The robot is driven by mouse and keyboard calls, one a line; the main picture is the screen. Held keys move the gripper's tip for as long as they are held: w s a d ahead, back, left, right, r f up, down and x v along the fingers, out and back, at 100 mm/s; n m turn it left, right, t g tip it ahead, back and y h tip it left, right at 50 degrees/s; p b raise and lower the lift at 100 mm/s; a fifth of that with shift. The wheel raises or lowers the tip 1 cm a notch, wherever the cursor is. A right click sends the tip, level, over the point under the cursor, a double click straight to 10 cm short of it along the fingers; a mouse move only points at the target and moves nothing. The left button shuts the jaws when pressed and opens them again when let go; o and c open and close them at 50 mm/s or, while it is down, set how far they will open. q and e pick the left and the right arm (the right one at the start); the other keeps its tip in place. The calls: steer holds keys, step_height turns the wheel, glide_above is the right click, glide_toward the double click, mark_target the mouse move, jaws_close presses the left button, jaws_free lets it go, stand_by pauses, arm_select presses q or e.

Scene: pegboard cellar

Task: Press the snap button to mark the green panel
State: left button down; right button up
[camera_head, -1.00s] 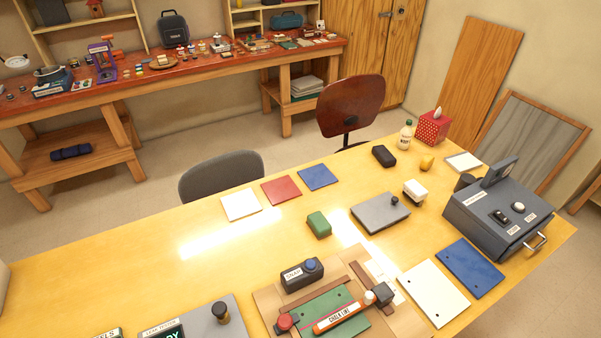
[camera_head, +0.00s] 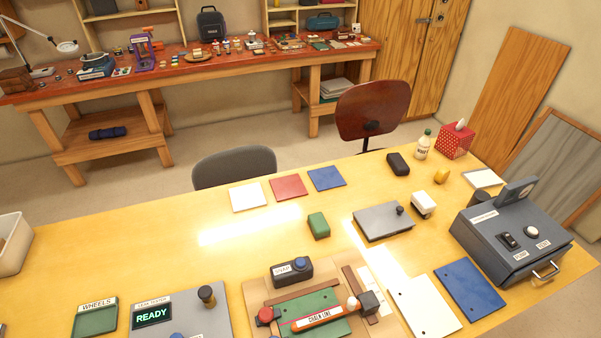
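The black snap box (camera_head: 291,271) carries a blue round button (camera_head: 299,264) on top and a small white label that seems to read SNAP. It stands at the back edge of a tan board (camera_head: 262,292). A green panel (camera_head: 303,303) lies on that board in front of the snap box. An orange chalk line bar (camera_head: 320,317) lies across the panel, between a red-topped knob (camera_head: 266,315) at the left and a dark block (camera_head: 368,301) at the right. No chalk mark can be made out on the panel. Neither of my grippers shows in this view.
A grey tester with a lit READY display (camera_head: 152,316) and a green WHEELS tray (camera_head: 95,318) are at the left. White (camera_head: 424,306) and blue (camera_head: 469,288) panels lie right, before a dark grey machine (camera_head: 510,240). A green block (camera_head: 318,226) stands behind the snap box. The left tabletop is largely clear.

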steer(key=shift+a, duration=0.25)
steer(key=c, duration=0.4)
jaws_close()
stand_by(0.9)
